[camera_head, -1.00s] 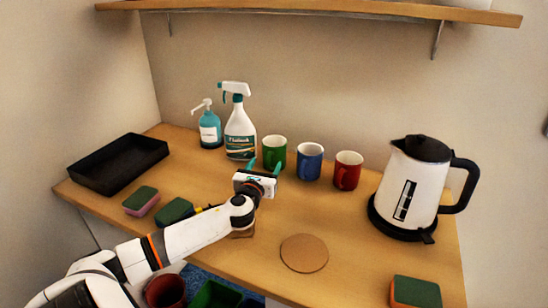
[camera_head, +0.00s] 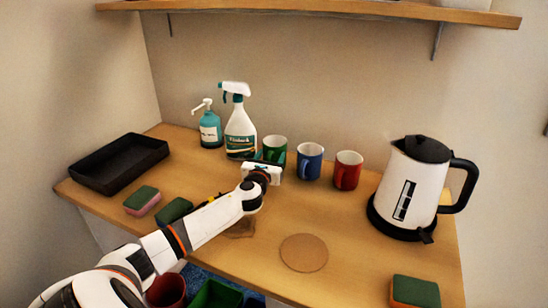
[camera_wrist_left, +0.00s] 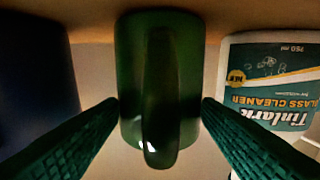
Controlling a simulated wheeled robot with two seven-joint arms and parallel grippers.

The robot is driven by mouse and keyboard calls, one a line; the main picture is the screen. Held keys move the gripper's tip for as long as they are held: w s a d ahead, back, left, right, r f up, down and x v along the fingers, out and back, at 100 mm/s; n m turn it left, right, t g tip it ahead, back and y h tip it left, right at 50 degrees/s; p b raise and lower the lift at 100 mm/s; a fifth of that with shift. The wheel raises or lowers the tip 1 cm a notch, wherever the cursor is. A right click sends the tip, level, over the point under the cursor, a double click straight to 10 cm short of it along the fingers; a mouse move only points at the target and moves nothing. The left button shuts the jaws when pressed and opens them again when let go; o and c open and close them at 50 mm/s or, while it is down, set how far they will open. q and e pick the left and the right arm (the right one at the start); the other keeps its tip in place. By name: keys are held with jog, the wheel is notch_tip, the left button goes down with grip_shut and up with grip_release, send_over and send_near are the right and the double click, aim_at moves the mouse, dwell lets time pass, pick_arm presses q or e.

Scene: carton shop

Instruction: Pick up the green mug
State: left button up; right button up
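The green mug (camera_head: 275,146) stands on the wooden counter at the back, between the spray bottle and the blue mug. My left gripper (camera_head: 267,160) is right in front of it and covers its lower part in the head view. In the left wrist view the mug (camera_wrist_left: 160,85) sits between the two green-padded fingers (camera_wrist_left: 160,115), its handle facing the camera. The fingers are apart, one on each side of the mug, and look open. Whether they touch it I cannot tell. My right gripper is in neither view.
The blue mug (camera_head: 310,161) and red mug (camera_head: 347,170) stand to the right, then the kettle (camera_head: 410,185). The glass cleaner bottle (camera_head: 240,135) is close on the left, beside the soap dispenser (camera_head: 210,130). A round cork mat (camera_head: 304,253) and sponges lie nearer the front.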

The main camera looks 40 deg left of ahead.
pick_arm(q)
jog(key=shift+c, duration=0.9)
jog(key=shift+a+r, duration=0.1)
jog(key=shift+r, duration=0.55)
notch_tip(320, 180, up, 16)
jog(key=shift+f+p, duration=0.2)
jog(key=shift+p, duration=0.95)
grip_shut()
jog(key=shift+r, duration=0.55)
